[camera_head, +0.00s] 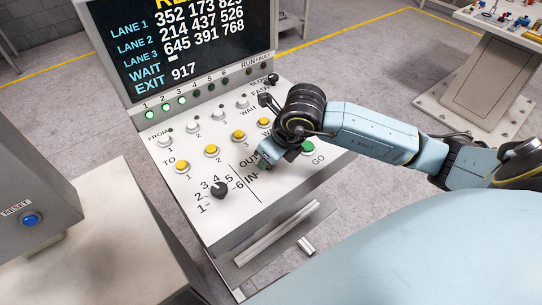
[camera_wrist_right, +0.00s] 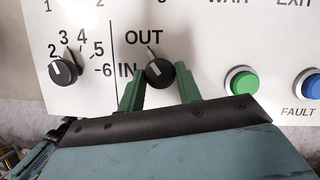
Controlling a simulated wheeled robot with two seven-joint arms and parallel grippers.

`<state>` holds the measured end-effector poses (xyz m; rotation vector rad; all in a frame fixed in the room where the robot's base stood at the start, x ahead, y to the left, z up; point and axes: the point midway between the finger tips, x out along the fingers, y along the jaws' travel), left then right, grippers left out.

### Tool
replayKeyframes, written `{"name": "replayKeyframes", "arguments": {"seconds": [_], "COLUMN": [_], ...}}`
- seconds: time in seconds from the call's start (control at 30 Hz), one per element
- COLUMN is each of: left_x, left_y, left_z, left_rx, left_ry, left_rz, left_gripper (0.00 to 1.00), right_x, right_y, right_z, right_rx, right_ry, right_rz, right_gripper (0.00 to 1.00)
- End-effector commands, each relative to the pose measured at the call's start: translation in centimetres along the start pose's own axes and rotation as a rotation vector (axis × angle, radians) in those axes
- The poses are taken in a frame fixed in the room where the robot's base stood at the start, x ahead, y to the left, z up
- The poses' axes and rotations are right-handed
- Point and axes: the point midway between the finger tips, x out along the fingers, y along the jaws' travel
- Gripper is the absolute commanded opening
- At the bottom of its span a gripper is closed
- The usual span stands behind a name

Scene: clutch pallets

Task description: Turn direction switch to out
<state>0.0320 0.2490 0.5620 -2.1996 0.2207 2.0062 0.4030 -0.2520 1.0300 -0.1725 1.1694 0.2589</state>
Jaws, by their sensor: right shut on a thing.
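The direction switch (camera_wrist_right: 159,73) is a round black knob on the white panel, with OUT printed above it and IN at its left. A small pale mark shows on the left part of its face; I cannot tell surely which label it points to. My right gripper (camera_wrist_right: 160,88) has its green fingers on either side of the knob and is shut on it. In the head view the right gripper (camera_head: 265,160) reaches down to the panel by OUT and IN and hides the switch. My left gripper is not in view.
A numbered black selector knob (camera_wrist_right: 65,70) is left of the switch; it also shows in the head view (camera_head: 219,189). A green GO button (camera_wrist_right: 242,81) and a blue FAULT button (camera_wrist_right: 309,84) are to the right. Yellow TO buttons (camera_head: 211,150) line the panel behind.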

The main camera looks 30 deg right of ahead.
Motion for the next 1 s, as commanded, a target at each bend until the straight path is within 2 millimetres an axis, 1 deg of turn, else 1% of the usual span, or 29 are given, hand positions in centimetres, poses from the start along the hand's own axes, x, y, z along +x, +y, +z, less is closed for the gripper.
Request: {"name": "replayKeyframes", "arguments": {"seconds": [0.27,0.77,0.8,0.9,0.93,1.0], "left_x": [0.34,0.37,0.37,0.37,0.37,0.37], "left_y": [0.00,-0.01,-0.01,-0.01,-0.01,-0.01], "left_z": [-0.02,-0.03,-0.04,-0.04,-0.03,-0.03], "left_rx": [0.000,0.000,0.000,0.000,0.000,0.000], "left_ry": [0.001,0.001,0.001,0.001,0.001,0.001], "left_rz": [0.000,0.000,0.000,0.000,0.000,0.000], "left_gripper": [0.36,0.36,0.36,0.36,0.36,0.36], "right_x": [-0.11,-0.14,-0.14,-0.12,-0.10,-0.08], "right_y": [0.01,-0.01,-0.02,0.00,0.01,0.02], "right_z": [0.15,0.20,0.20,0.16,0.15,0.11], "right_rx": [0.079,0.094,0.094,0.093,0.093,0.092], "right_ry": [-0.004,-0.005,-0.005,-0.004,-0.004,-0.003], "right_rz": [-0.034,-0.040,-0.040,-0.040,-0.040,-0.039], "right_gripper": [0.11,0.11,0.39,0.52,0.55,0.55]}}
